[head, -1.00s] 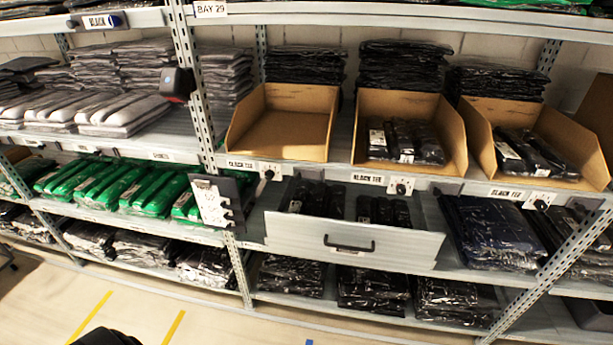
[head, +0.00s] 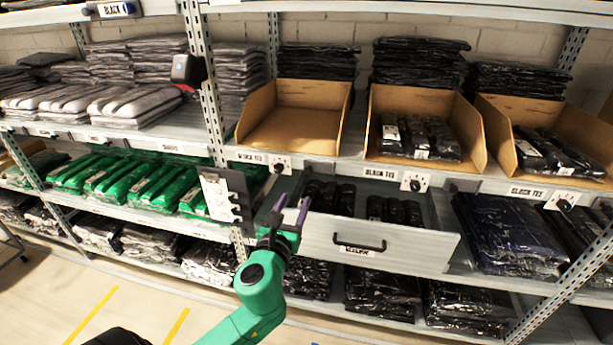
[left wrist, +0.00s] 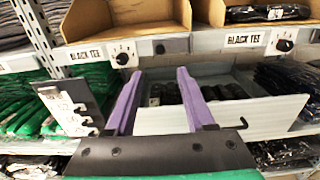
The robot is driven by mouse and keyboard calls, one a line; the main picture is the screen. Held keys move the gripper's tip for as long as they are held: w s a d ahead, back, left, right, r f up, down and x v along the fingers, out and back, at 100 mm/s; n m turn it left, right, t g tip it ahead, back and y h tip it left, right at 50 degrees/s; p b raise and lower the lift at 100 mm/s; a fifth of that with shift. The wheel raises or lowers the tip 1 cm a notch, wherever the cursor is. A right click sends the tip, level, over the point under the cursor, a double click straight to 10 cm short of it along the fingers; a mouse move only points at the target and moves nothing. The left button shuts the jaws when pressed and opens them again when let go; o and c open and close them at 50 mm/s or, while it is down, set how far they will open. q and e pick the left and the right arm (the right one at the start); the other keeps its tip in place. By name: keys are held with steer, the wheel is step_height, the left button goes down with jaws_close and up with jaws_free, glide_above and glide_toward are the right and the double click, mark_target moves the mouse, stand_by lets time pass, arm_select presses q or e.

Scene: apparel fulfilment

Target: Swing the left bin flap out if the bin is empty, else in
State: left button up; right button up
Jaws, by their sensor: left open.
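The left bin (head: 312,92) is an open cardboard bin on the middle shelf, and its inside looks empty. On the shelf edge below it is a small white plate with a black knob (head: 279,165), which also shows in the left wrist view (left wrist: 123,53). I cannot tell for sure that this plate is the flap. My left gripper (head: 290,205) has purple fingers spread apart with nothing between them. It is below the plate, in front of the drawer's left end. In the left wrist view my left gripper (left wrist: 159,72) points toward the shelf edge. My right gripper is not in view.
A pulled-out grey drawer (head: 415,247) with black packs juts out beside my gripper. A hooked grey board (head: 222,200) hangs to the left by the upright. The middle bin (head: 430,95) and right bin (head: 502,130) hold black packs.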

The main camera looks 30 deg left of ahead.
mark_target(307, 172)
arm_select(q)
steer(key=x, duration=1.3)
steer(key=shift+w, duration=0.15)
jaws_close()
stand_by(0.6)
